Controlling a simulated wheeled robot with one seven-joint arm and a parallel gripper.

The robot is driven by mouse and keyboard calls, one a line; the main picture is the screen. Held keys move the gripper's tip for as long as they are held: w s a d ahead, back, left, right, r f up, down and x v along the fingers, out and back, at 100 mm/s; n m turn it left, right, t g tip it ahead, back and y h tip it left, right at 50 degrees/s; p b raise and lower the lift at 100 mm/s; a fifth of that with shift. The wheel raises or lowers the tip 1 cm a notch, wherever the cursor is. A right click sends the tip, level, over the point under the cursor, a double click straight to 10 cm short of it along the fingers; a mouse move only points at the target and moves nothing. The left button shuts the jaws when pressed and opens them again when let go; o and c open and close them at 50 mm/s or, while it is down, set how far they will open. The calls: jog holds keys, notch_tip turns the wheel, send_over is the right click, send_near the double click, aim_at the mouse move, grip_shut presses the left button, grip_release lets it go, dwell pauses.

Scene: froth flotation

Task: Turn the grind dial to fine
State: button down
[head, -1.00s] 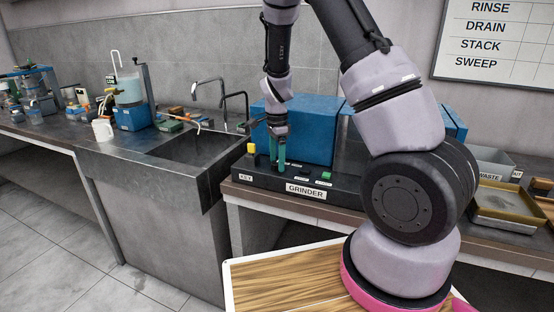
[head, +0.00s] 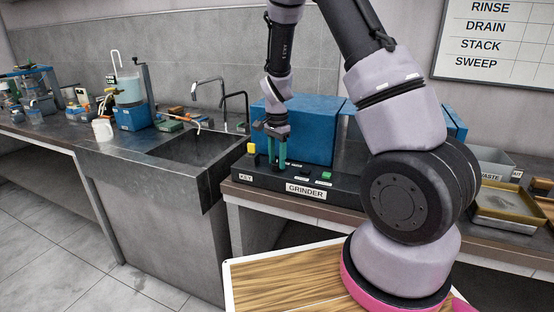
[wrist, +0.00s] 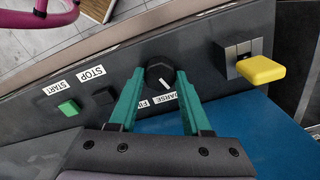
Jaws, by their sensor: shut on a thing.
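The grind dial (wrist: 158,70) is a round black knob with a white pointer line, on the dark grinder panel (wrist: 218,92). In the wrist view its pointer slants down and right, toward the COARSE label (wrist: 163,98). The FINE label (wrist: 143,104) is partly covered by a finger. My gripper (wrist: 160,73) has teal fingers, one on each side of the dial, shut on it. In the head view my gripper (head: 277,164) reaches down to the panel's left part, and the dial cannot be made out there.
A yellow key switch (wrist: 262,69) stands beside the dial. On the other side are the black STOP button (wrist: 103,96) and green START button (wrist: 68,107). The blue grinder housing (head: 312,135) rises behind the panel. A sink (head: 195,148) lies to the left.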

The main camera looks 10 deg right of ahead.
aim_at(277, 162)
jog(key=n, duration=0.3)
jog(key=shift+n, duration=0.4)
jog(key=n, duration=0.3)
jog(key=shift+n, duration=0.3)
jog(key=n, duration=0.6)
jog(key=shift+n, duration=0.4)
jog(key=shift+c, duration=1.8)
grip_release()
jog(key=shift+r, duration=0.1)
notch_tip(277, 162, up, 11)
